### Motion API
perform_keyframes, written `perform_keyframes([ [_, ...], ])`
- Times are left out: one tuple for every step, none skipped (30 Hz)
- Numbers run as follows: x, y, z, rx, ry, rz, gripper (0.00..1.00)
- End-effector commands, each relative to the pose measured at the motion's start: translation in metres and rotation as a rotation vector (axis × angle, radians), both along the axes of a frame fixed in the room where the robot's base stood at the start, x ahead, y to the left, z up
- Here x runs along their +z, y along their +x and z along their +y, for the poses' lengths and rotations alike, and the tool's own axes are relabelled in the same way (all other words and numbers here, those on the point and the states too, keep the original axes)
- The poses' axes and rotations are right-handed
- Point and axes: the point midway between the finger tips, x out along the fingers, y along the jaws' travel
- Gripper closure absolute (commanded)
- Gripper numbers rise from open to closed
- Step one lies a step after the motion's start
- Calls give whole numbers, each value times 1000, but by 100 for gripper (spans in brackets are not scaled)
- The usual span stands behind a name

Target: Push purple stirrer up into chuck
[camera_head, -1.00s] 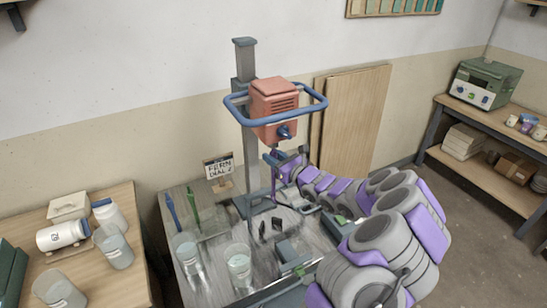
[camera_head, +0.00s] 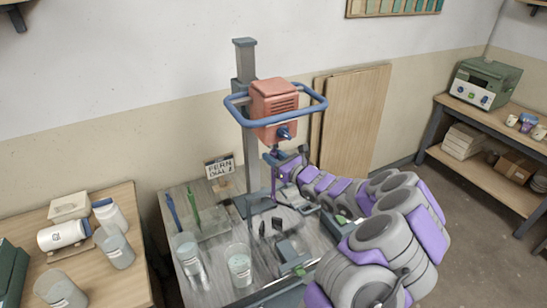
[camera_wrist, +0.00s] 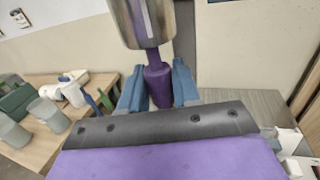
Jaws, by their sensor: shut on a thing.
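The purple stirrer (camera_wrist: 158,84) is upright between the blue fingers of my gripper (camera_wrist: 157,88), which is shut on it. Its upper end meets the bottom of the metal chuck (camera_wrist: 146,22) in the wrist view. How far it reaches inside is hidden. In the head view the stirrer (camera_head: 274,156) shows as a small purple piece under the orange mixer head (camera_head: 274,108), with my gripper (camera_head: 276,161) beside the grey column.
A blue ring handle (camera_head: 313,109) surrounds the mixer head. Glaze buckets (camera_head: 239,266) stand on the bench below, and blue and green stirrers (camera_head: 194,206) stand at its left. A side table (camera_head: 98,282) with jars is at the left.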

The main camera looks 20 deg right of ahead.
Motion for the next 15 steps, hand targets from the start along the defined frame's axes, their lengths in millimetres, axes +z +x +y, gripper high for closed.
perform_keyframes([
  [1,0,0,0,0,-1,99],
  [2,0,0,0,0,-1,99],
  [2,0,0,0,0,-1,99],
  [2,0,0,0,0,-1,99],
  [3,0,0,0,0,-1,99],
  [3,0,0,0,0,-1,99],
  [3,0,0,0,0,-1,99],
  [4,0,0,0,0,-1,99],
  [4,0,0,0,0,-1,99],
  [5,0,0,0,0,-1,99],
  [5,0,0,0,0,-1,99],
  [5,0,0,0,0,-1,99],
  [6,0,0,0,0,-1,99],
  [6,0,0,0,0,-1,99],
  [6,0,0,0,0,-1,99],
])
